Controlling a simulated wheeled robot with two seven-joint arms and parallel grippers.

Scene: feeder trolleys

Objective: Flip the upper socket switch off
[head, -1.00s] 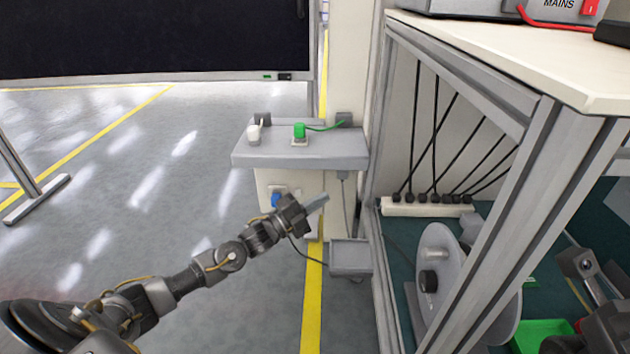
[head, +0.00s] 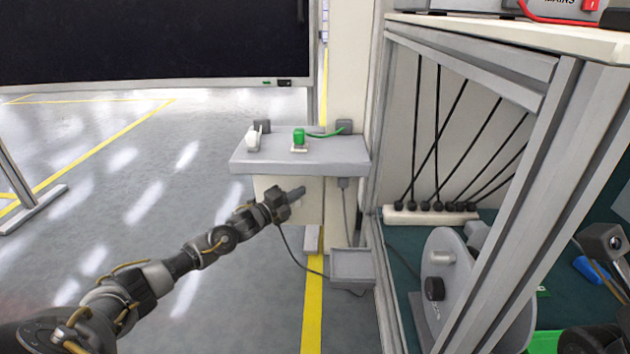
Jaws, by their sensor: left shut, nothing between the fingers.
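No socket switch can be made out now. A pale panel (head: 309,208) stands under a small grey shelf (head: 300,166), and my left gripper covers part of it. My left gripper (head: 298,191) is shut and empty, in front of the panel just below the shelf's front edge. I cannot tell whether its tip touches the panel.
A green plug (head: 299,136) and a white item (head: 252,139) are on the shelf. A grey box (head: 352,265) sits lower right of the panel. A bench frame (head: 508,210) stands to the right, with a white power strip (head: 430,216) inside.

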